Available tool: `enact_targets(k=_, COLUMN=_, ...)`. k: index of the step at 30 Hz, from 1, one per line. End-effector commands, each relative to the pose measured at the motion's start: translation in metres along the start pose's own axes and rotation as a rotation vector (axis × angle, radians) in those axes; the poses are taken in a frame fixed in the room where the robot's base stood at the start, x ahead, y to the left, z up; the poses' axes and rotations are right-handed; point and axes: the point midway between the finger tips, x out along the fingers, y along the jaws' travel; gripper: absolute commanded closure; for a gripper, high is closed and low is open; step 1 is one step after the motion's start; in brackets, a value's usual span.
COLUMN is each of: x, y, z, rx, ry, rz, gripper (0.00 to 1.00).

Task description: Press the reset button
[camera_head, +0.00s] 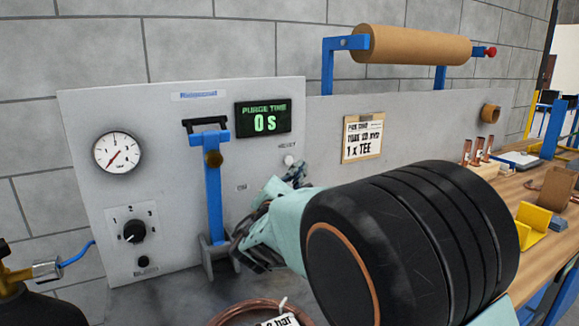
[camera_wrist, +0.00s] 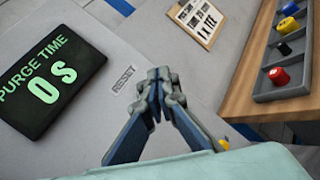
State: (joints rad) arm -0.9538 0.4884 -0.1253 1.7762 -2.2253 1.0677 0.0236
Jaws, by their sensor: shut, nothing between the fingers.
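The reset button (camera_head: 289,160) is a small whitish round knob on the grey panel (camera_head: 180,130), below the RESET label (camera_head: 287,146). My gripper (camera_head: 294,173) is shut and empty, its tips just below and beside the button in the head view. Whether they touch it I cannot tell. In the wrist view my closed fingertips (camera_wrist: 158,76) are just right of the RESET label (camera_wrist: 123,78), and the button is hidden behind them. The purge time display (camera_head: 263,120) reads 0 s; it also shows in the wrist view (camera_wrist: 48,82).
A blue lever (camera_head: 213,185) stands left of my gripper. A gauge (camera_head: 117,152) and a rotary knob (camera_head: 135,231) are further left. A clipped card (camera_head: 362,137) hangs right of the button. A coil of copper tube (camera_head: 250,311) lies below. A wooden bench (camera_head: 545,262) is at right.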

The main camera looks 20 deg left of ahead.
Motion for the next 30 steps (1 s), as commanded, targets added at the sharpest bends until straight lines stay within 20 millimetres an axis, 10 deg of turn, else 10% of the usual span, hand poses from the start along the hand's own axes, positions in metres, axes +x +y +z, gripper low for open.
enact_targets(k=30, x=-0.018, y=-0.013, z=0.013, rx=0.000, ry=0.000, rz=0.000, gripper=1.00)
